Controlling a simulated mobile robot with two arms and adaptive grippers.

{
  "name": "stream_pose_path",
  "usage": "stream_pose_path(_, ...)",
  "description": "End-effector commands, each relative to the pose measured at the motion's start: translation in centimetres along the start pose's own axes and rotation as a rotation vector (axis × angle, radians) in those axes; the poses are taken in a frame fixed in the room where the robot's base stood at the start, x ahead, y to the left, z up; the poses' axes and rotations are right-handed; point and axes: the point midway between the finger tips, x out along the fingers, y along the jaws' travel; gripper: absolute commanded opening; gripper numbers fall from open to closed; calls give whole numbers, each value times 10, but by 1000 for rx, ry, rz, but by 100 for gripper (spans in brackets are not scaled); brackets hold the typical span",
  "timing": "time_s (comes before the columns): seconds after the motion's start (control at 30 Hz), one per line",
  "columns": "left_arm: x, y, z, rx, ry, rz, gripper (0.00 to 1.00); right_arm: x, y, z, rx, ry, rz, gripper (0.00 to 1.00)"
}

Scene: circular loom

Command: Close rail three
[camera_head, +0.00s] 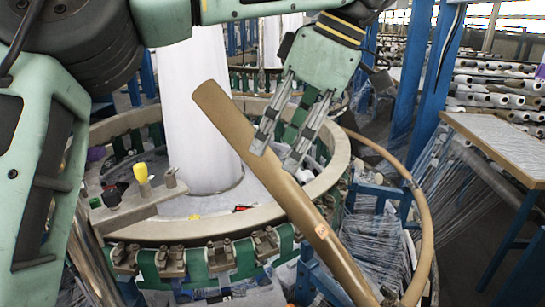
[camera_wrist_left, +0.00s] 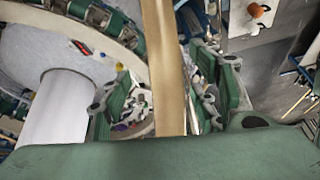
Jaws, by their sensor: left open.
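The long straight tan rail (camera_head: 255,155) slants from the upper middle to the lower right, standing out across the loom's ring. A curved tan rail (camera_head: 425,220) bends around the loom's right side. My left gripper (camera_head: 278,153) is open above the straight rail, fingers pointing down at it. In the left wrist view the straight rail (camera_wrist_left: 163,70) runs between the two spread fingers of the gripper (camera_wrist_left: 168,90). I cannot tell whether the fingers touch it. My right gripper is out of view.
The loom's ring (camera_head: 190,228) carries green clamps around a white central column (camera_head: 200,120). A yellow knob (camera_head: 141,173) stands on the ring's left side. Blue posts (camera_head: 432,80) and a wood-topped table (camera_head: 500,145) stand at the right, with rolls on racks behind.

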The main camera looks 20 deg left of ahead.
Motion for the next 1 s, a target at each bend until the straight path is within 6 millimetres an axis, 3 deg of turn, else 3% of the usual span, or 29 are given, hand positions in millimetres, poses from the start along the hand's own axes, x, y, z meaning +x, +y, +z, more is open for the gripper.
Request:
stream_pose_path(0.23, 40, 0, 2, 5, -6, -5, 56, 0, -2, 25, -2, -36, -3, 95)
stream_pose_path(0.43, 64, 0, 2, 3, -6, -3, 56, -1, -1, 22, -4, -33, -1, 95)
stream_pose_path(0.67, 71, 0, 2, 1, -6, 1, 56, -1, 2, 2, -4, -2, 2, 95)
stream_pose_path(0.83, 70, 0, 2, 0, -6, 1, 55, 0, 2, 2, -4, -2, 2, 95)
stream_pose_path(1.0, 70, 0, 2, 0, -6, 1, 40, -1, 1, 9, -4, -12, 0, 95)
